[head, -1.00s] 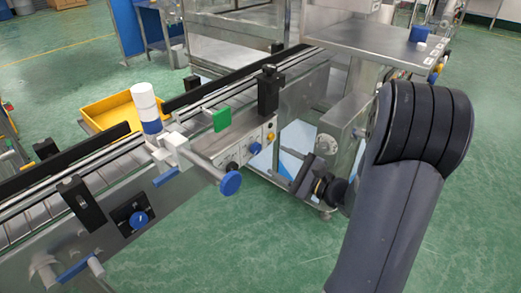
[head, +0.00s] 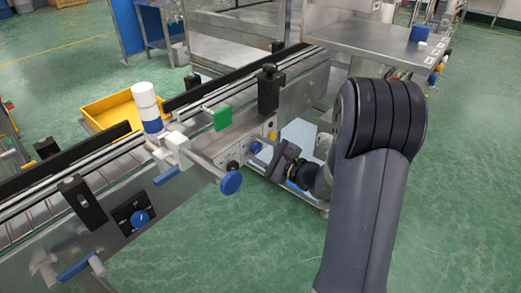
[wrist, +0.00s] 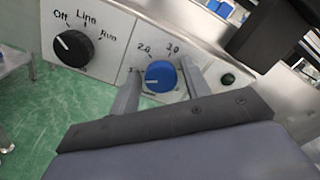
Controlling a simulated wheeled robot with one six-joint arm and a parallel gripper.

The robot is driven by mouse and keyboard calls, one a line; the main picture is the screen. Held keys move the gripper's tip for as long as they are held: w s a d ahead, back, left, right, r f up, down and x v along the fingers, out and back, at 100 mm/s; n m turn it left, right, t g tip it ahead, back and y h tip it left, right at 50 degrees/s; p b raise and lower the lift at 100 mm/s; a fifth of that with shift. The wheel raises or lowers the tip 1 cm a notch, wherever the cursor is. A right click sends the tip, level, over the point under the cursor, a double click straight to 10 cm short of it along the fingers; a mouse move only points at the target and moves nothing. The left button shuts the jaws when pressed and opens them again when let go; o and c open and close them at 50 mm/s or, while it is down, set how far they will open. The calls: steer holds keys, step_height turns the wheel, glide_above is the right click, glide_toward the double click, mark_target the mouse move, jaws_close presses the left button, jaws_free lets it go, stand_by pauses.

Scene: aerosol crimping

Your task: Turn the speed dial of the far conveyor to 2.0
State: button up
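The blue speed dial (wrist: 160,76) sits on the far conveyor's panel in the wrist view, with 2.0 and 3.0 printed above it. Its white mark points left, away from the 2.0 label. My gripper (wrist: 160,70) has its two fingers apart, one on each side of the dial. The left finger looks slightly clear of it; I cannot tell whether the right one touches. In the head view my gripper (head: 273,156) is at the far panel, and the dial (head: 255,147) shows small beside it.
A black Off/Line/Run selector (wrist: 73,48) is left of the dial, and a dark green button (wrist: 228,79) is right. The near conveyor has its own blue dial (head: 140,219). A blue handwheel (head: 231,183) sticks out near my gripper. A steel table (head: 375,40) stands behind.

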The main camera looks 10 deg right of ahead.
steer(key=c, duration=0.7)
steer(key=shift+c, duration=0.2)
steer(key=shift+m, duration=0.3)
steer(key=m+p, duration=0.1)
steer(key=m, duration=0.4)
steer(key=shift+r, duration=0.15)
steer(key=m+p, duration=0.2)
steer(key=m, duration=0.4)
steer(key=shift+w+d+p, duration=0.1)
steer(key=shift+d+p, duration=0.05)
steer(key=shift+p, duration=0.25)
steer(key=o, duration=1)
